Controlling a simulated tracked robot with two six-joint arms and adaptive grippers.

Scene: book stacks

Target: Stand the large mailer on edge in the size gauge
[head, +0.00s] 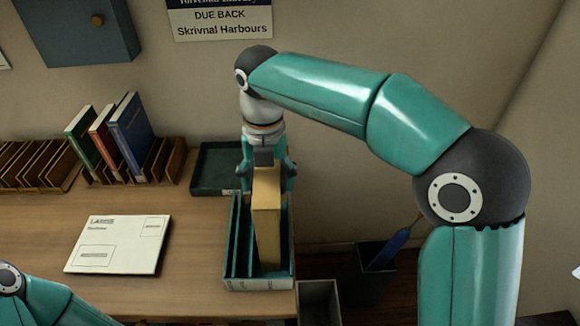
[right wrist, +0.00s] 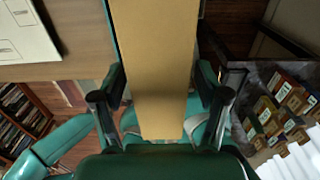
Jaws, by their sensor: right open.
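A tan mailer (head: 267,222) stands on edge in a slot of the green size gauge (head: 240,238), at the right end of the desk. In the right wrist view the mailer (right wrist: 155,60) runs between the fingers, with a gap on each side. My right gripper (head: 267,176) is open, at the far upper end of the mailer, with one finger on each side. The mailer's lower edge is hidden inside the gauge. Part of my left arm shows at the lower left, but its gripper is outside the picture.
A white printed envelope (head: 118,244) lies flat on the desk, left of the gauge. A green tray (head: 214,168) sits behind it. Upright books (head: 130,135) stand in a wooden rack. Bins (head: 372,285) stand beyond the desk's right edge.

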